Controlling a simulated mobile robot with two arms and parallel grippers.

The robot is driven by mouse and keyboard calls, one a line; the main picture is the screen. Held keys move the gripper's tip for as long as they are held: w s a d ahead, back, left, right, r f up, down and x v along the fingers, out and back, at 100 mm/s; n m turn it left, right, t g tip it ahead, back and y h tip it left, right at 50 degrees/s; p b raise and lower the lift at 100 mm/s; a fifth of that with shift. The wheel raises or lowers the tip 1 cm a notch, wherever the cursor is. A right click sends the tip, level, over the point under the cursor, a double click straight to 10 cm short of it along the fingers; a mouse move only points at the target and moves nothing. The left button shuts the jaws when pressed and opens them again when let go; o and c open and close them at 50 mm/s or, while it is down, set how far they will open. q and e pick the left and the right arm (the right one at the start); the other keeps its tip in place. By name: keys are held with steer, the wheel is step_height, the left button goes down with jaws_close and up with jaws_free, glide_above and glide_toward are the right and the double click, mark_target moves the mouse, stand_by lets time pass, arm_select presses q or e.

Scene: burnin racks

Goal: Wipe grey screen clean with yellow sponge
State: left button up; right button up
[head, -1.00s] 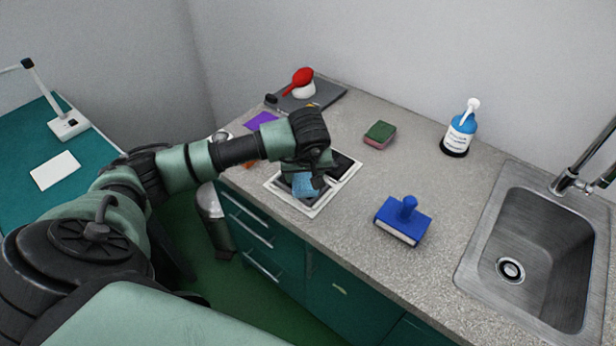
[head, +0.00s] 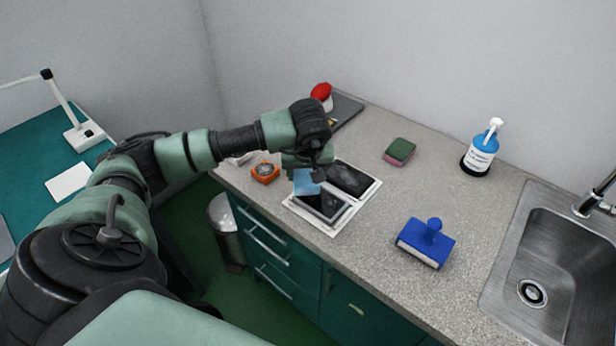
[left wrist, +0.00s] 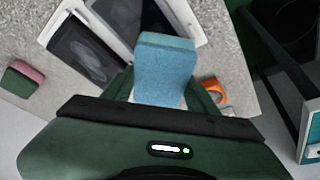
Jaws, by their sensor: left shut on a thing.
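A white-framed panel (head: 360,203) lies on the counter with two dark grey screens. The near screen (head: 325,207) and the far screen (head: 352,179) both show pale smudges. They also show in the left wrist view, one screen fully (left wrist: 85,52) and one partly. My left gripper (head: 309,172) is shut on a light blue sponge (head: 306,184), seen large in the left wrist view (left wrist: 166,68). The sponge is at the near screen's left end; I cannot tell whether it touches. No yellow sponge shows. My right gripper is not in view.
A green-and-pink sponge (head: 399,152), a blue knobbed block (head: 424,246) and a blue-and-white pump bottle (head: 478,157) stand right of the panel, before the sink (head: 541,265). An orange object (head: 265,173) lies left of it. A red-topped item (head: 321,93) is at the back.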

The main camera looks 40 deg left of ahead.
arm_select(q)
step_height(320, 180, up, 2)
steer(key=shift+d+r+p, duration=0.1)
steer(key=shift+p, duration=0.25)
steer(key=shift+a+r+p, duration=0.2)
steer(key=shift+r+p, duration=0.4)
steer(key=shift+r, duration=0.65)
steer(key=shift+d+r, duration=0.1)
steer(key=shift+d, duration=0.05)
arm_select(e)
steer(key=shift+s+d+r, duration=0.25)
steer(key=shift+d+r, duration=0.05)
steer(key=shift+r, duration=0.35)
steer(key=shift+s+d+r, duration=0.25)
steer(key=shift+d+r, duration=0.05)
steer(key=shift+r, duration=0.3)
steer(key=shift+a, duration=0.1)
